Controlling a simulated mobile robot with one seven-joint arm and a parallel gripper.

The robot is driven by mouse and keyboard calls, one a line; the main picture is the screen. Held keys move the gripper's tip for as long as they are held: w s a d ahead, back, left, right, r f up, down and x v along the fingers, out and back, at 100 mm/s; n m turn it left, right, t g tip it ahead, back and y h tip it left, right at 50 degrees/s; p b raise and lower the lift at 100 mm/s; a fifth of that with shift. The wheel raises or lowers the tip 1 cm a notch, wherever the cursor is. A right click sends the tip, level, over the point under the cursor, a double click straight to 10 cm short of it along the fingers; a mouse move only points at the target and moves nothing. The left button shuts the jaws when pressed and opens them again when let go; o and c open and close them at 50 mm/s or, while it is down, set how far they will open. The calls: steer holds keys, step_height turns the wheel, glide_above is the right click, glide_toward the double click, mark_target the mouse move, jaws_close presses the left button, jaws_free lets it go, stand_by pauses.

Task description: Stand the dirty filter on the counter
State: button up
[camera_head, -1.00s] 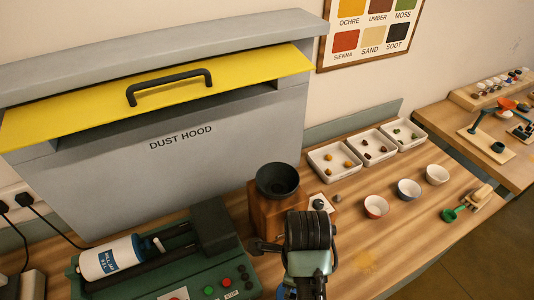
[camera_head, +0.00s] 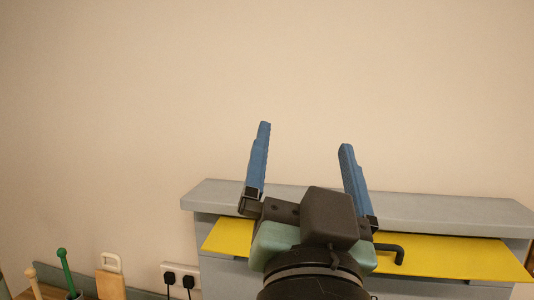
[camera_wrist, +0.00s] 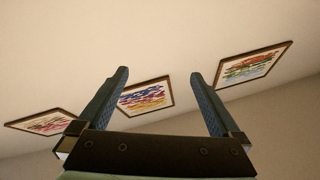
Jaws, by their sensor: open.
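My gripper (camera_head: 305,140) is open and empty, with its two blue fingers spread wide and pointing up in front of the bare wall above the dust hood. It also shows open in the wrist view (camera_wrist: 158,80), with only wall and pictures beyond it. The dirty filter cannot be made out in either current view. The dust hood (camera_head: 460,212) is grey, with a yellow panel (camera_head: 450,257) and a black handle (camera_head: 391,249) partly behind my gripper. Only a small strip of the wooden counter (camera_head: 48,290) shows at the bottom left.
A green-handled tool (camera_head: 67,270), a pale-handled tool (camera_head: 33,280) and a wooden board (camera_head: 111,284) stand at the lower left. Black plugs sit in a wall socket (camera_head: 179,269). Framed pictures (camera_wrist: 145,96) hang on a wall in the wrist view. The space around my fingers is clear.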

steer(key=s+a+r+n+t+y, duration=0.2)
steer(key=s+a+r+n+t, duration=0.2)
steer(key=s+r, duration=0.3)
steer(key=shift+s+a+r+n, duration=0.3)
steer(key=shift+s+r+n, duration=0.1)
steer(key=shift+r, duration=0.45)
